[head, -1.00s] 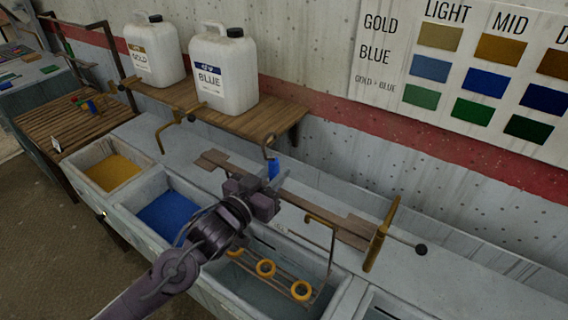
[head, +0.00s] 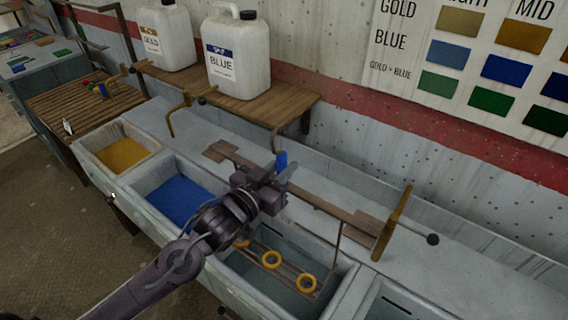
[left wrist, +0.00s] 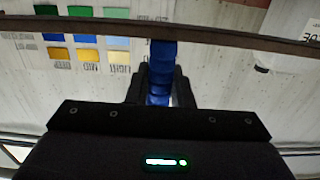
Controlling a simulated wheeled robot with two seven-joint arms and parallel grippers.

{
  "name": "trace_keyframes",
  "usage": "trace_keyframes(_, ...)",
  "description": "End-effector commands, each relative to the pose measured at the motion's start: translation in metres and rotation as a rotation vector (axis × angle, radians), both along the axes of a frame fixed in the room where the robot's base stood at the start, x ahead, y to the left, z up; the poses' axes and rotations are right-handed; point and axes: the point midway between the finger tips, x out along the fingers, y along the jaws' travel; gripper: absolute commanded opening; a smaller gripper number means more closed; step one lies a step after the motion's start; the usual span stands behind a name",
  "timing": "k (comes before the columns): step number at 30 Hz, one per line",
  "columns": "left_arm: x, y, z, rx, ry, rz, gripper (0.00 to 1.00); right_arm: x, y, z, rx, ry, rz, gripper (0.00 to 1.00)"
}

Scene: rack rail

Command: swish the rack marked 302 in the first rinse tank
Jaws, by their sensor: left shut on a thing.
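My left gripper (head: 272,182) is shut on a blue grip, which also shows upright between the fingers in the left wrist view (left wrist: 161,75). Below and in front of it, a thin-framed rack with several yellow rings (head: 271,260) sits within the walls of the grey tank (head: 345,283), right of the blue tank. A thin upright (head: 338,248) rises from the rack's right side. My gripper and arm hide the join between grip and rack. No number is readable on the rack. My right gripper is out of view.
A brown rail (head: 318,203) with a yellow end bracket (head: 391,224) runs behind the tanks. The gold tank (head: 92,158) and blue tank (head: 150,182) are at left, another tank (head: 392,300) at right. A wooden shelf (head: 285,104) holds two jugs.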

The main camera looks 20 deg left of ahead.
Motion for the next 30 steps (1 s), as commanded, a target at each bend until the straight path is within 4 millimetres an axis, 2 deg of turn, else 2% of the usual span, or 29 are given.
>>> trace_keyframes(5, 0.0, 0.0, 0.003, -0.002, -0.007, 0.0, 0.0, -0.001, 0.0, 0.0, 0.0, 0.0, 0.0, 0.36)
trace_keyframes(8, 0.0, 0.0, -0.002, -0.002, -0.006, 0.001, 0.0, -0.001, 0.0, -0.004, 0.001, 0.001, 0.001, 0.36)
trace_keyframes(30, 0.001, 0.0, -0.099, -0.004, -0.005, 0.001, 0.0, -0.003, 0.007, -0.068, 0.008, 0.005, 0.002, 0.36)
